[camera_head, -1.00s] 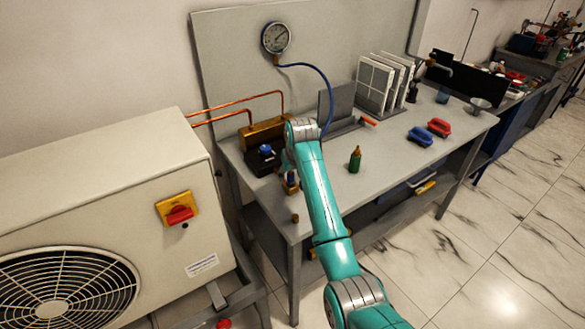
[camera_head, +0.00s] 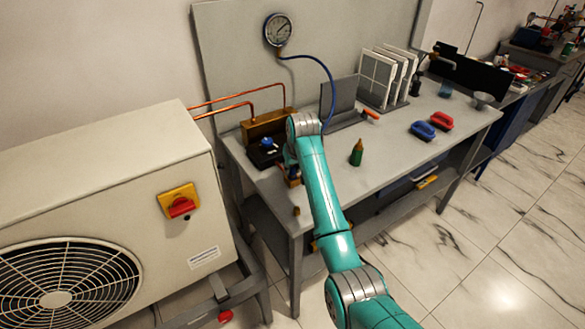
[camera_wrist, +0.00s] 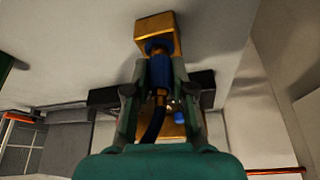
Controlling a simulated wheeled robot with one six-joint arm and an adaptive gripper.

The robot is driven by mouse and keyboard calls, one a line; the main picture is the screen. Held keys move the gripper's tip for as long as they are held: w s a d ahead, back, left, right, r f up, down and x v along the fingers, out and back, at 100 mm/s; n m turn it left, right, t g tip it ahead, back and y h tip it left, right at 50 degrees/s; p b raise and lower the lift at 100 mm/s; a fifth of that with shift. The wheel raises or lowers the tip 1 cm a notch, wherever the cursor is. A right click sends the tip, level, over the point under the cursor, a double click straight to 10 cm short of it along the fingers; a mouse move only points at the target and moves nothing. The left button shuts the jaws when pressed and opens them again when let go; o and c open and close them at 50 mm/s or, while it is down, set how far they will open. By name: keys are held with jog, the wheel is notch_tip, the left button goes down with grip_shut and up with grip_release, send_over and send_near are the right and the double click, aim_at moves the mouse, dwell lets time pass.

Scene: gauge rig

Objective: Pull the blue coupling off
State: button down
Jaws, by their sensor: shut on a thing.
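The blue coupling (camera_wrist: 160,72) sits between my fingers in the wrist view, its upper end up against a brass block (camera_wrist: 158,32). A dark blue hose (camera_wrist: 153,123) leads from its lower end. My gripper (camera_wrist: 160,78) is shut on the coupling, one dark green finger on each side. In the head view the arm hides the coupling and most of the gripper. There the blue hose (camera_head: 330,75) curves down from the round gauge (camera_head: 278,29) to behind my wrist.
A brass manifold (camera_head: 262,127) with copper pipes and a black box with a blue knob (camera_head: 268,142) stand close to the wrist. A green bottle (camera_head: 356,153) stands right of the arm.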

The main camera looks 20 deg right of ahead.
jog(key=shift+r, duration=0.3)
jog(key=shift+r, duration=2.35)
